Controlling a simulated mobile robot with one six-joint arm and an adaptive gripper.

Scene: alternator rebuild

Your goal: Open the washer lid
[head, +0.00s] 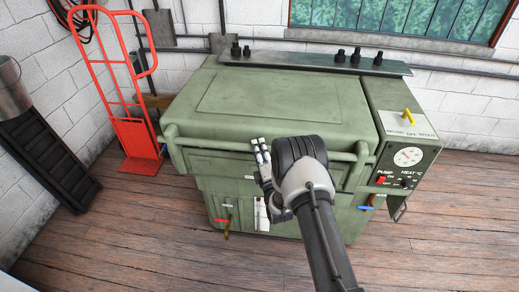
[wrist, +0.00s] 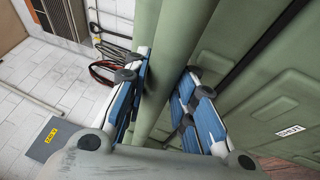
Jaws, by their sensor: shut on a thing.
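The washer (head: 330,205) is a large green cabinet against the white wall. Its green lid (head: 270,100) lies flat and closed on top. A round green handle bar (head: 215,145) runs along the lid's front edge. My gripper (head: 262,155) is at the middle of this bar in the head view. In the wrist view, the blue-padded fingers of my gripper (wrist: 167,68) stand on either side of the handle bar (wrist: 172,50) and are shut on it. My wrist hides part of the bar and front in the head view.
A control box (head: 408,155) with a dial and a yellow lever is at the washer's right. A red hand truck (head: 135,135) stands at the left, beside a dark ramp-like rack (head: 45,155). A grey shelf with dark fittings (head: 310,62) runs behind the lid. The wooden floor in front is clear.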

